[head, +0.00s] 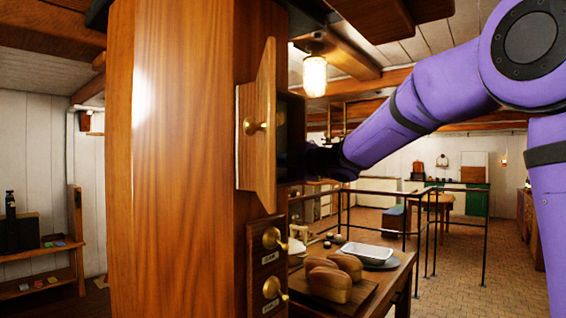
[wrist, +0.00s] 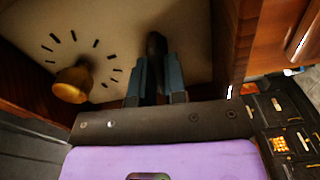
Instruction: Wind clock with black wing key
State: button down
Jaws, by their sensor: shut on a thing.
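The tall wooden case (head: 175,150) stands at left centre in the head view, with a small door (head: 257,160) swung open that has a brass knob. In the wrist view a pale face (wrist: 110,28) shows black tick marks ringed around a brass knob (wrist: 72,83). My gripper (wrist: 157,75) is shut on the black wing key (wrist: 155,45), which stands up between the blue-grey fingers in front of the face, right of the knob. I cannot tell whether the key sits in a hole. In the head view my gripper is lost in shadow behind the open door.
Wooden side walls (wrist: 232,50) frame the face closely. Two brass knobs (head: 272,238) (head: 273,288) jut out below the door. Black railings (head: 432,240) and open floor lie at right.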

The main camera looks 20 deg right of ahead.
jog(key=m, duration=0.4)
jog(key=shift+m, duration=0.3)
jog(key=m, duration=0.8)
jog(key=shift+m, duration=0.3)
jog(key=m, duration=0.8)
jog(key=shift+f, duration=0.1)
jog(key=m, duration=0.4)
jog(key=shift+m, duration=0.3)
jog(key=m, duration=0.9)
